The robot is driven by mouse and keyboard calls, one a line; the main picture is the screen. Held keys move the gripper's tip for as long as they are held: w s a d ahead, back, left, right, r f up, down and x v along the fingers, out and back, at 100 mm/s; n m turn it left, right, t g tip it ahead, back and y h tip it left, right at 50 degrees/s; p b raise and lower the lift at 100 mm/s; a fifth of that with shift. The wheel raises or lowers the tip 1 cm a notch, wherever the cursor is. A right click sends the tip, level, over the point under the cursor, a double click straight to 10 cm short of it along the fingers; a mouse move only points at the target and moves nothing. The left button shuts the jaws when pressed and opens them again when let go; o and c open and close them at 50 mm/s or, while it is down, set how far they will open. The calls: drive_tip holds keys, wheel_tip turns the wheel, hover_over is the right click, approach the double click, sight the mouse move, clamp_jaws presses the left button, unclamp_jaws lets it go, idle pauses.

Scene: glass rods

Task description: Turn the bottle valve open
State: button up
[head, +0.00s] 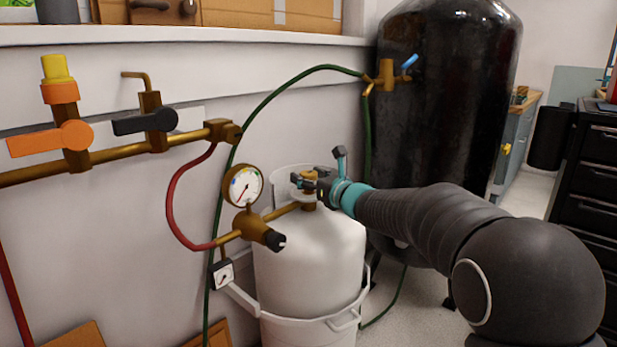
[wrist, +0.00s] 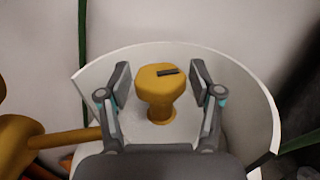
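The bottle valve is a brass knob with a dark mark on top. In the wrist view the knob (wrist: 160,80) stands upright on the white bottle inside a white collar (wrist: 247,75). In the head view the white bottle (head: 310,260) stands in a ring holder, and the valve (head: 311,180) shows at its top, partly hidden by my gripper. My gripper (wrist: 160,76) is open. Its two fingers stand on either side of the knob with visible gaps, the left gap and the right gap both clear. In the head view my gripper (head: 307,181) reaches in from the right.
A gauge (head: 243,186) and brass regulator (head: 250,227) sit left of the valve. A red hose (head: 171,205) and green hose (head: 268,97) run nearby. A wall pipe carries an orange lever (head: 50,138) and black lever (head: 145,122). A large black tank (head: 450,90) stands behind.

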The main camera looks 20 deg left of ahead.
drive_tip(key=c, duration=0.7)
drive_tip(key=shift+c, duration=0.2)
drive_tip(key=shift+n+g+y, duration=0.3)
drive_tip(key=shift+n+g, duration=0.1)
drive_tip(key=shift+g, duration=0.1)
drive_tip(key=n+g+y, duration=0.1)
drive_tip(key=n+g, duration=0.1)
drive_tip(key=shift+w+d+g+p, duration=0.1)
drive_tip(key=shift+g+p, duration=0.3)
drive_tip(key=n+g, duration=0.1)
drive_tip(key=g, duration=0.1)
drive_tip(key=n+g+y, duration=0.1)
drive_tip(key=n+g, duration=0.1)
drive_tip(key=g, duration=0.1)
drive_tip(key=shift+n+g, duration=0.3)
drive_tip(key=shift+n+g+p, duration=1.55)
drive_tip(key=shift+n+g, duration=0.35)
drive_tip(key=shift+g, duration=1)
drive_tip(key=shift+g+h, duration=0.3)
